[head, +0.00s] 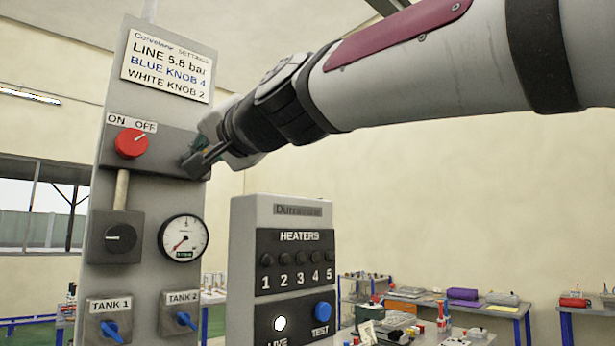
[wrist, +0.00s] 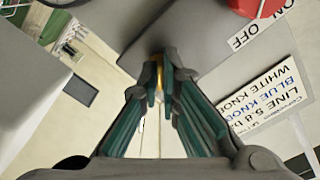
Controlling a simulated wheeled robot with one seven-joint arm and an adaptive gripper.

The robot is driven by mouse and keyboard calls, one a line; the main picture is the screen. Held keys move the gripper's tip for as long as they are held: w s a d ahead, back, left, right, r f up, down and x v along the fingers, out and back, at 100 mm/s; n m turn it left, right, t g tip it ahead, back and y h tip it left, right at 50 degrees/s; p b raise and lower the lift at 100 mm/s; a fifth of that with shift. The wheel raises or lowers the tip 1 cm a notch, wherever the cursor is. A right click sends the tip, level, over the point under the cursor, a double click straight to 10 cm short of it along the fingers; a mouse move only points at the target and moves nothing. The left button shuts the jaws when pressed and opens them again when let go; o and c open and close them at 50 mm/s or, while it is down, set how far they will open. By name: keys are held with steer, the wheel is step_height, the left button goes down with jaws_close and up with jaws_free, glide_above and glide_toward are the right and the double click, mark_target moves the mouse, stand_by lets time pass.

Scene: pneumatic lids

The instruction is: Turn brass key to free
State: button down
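The brass key (wrist: 157,68) shows in the wrist view as a small gold strip between my fingertips, at the edge of a grey box. My gripper (wrist: 158,82) is shut on it, with a finger touching each side. In the head view my gripper (head: 192,164) reaches in from the right to the right end of the grey switch box (head: 165,148) on the tall panel. The key is hidden there behind my fingers, and its turned angle and any marking cannot be made out.
The panel (head: 150,108) carries a red ON/OFF knob (head: 131,143), a black knob (head: 120,238), a gauge (head: 183,238) and two blue tank valves. A grey HEATERS box (head: 243,262) stands close below my wrist. Workbenches stand behind.

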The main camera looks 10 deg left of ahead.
steer(key=shift+n, duration=0.3)
steer(key=shift+n+b, duration=5.05)
steer(key=shift+n, duration=3.55)
steer(key=c, duration=1.8)
jaws_free()
